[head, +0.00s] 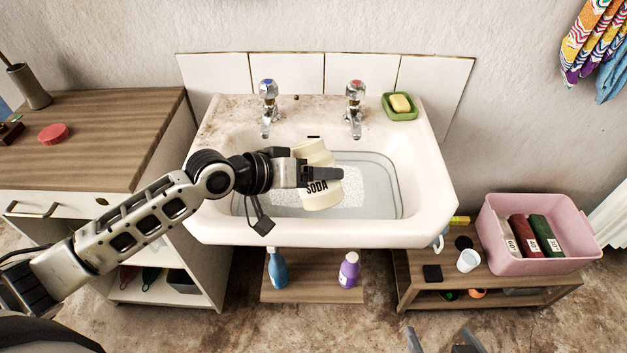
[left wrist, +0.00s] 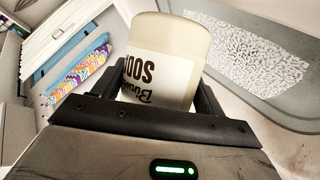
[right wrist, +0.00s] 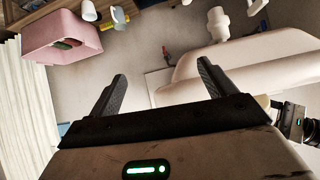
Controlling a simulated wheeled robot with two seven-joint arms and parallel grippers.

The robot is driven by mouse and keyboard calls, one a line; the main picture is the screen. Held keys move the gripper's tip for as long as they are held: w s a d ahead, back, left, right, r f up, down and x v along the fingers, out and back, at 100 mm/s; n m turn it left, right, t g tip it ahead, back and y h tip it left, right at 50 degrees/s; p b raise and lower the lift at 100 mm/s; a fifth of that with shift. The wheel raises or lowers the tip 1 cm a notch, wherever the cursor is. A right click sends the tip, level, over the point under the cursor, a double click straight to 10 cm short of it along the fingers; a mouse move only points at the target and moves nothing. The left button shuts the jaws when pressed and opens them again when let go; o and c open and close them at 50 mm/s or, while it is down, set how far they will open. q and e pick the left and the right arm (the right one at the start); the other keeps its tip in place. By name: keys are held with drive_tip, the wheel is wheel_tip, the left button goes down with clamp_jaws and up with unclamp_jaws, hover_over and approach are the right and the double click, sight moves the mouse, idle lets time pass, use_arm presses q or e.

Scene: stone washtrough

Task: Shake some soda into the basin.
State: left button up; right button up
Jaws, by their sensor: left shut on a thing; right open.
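The soda container (head: 318,185) is a cream canister with a "SODA" label. It is tilted over the basin (head: 425,205), a white sink with grey water in it. My left gripper (head: 325,174) is shut on the canister, which also shows between the fingers in the left wrist view (left wrist: 170,60). White speckled grains (head: 350,188) lie spread in the basin below the canister, and they show in the left wrist view (left wrist: 245,60). The canister's mouth is not clearly visible. My right gripper (head: 445,340) is open and empty in front of the sink, low at the bottom edge.
Two taps (head: 355,100) stand at the back of the sink, with a soap dish (head: 400,108) at the right. A wooden cabinet (head: 90,130) is at the left. A pink tub (head: 540,235) and white cup (head: 468,261) stand on a low bench at the right. Bottles (head: 348,270) stand below.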

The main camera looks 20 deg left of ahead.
use_arm(q)
drive_tip(key=shift+r, duration=0.1)
drive_tip(key=shift+r+m+t+y+p, duration=0.2)
drive_tip(key=shift+m+t+y+p, duration=0.25)
drive_tip(key=shift+p, duration=0.3)
drive_tip(key=shift+r+p, duration=0.2)
drive_tip(key=shift+p, duration=0.85)
drive_tip(key=shift+f, duration=0.15)
drive_tip(key=shift+f+m+t+y+b, duration=0.25)
drive_tip(key=shift+f+m+t+b, duration=0.15)
drive_tip(key=shift+m+b, duration=0.2)
drive_tip(key=shift+w+a+m+t+y, duration=0.1)
drive_tip(key=shift+m+t+y, duration=0.15)
drive_tip(key=shift+m+y, duration=0.1)
drive_tip(key=shift+w+a+f+m+t+y, duration=0.15)
drive_tip(key=shift+m+t+y, duration=0.1)
drive_tip(key=shift+m+t, duration=0.2)
drive_tip(key=shift+w+a+f+m+t, duration=0.1)
drive_tip(key=shift+m+t, duration=0.15)
drive_tip(key=shift+m, duration=0.3)
use_arm(e)
drive_tip(key=shift+d+r, duration=0.1)
drive_tip(key=shift+r, duration=0.4)
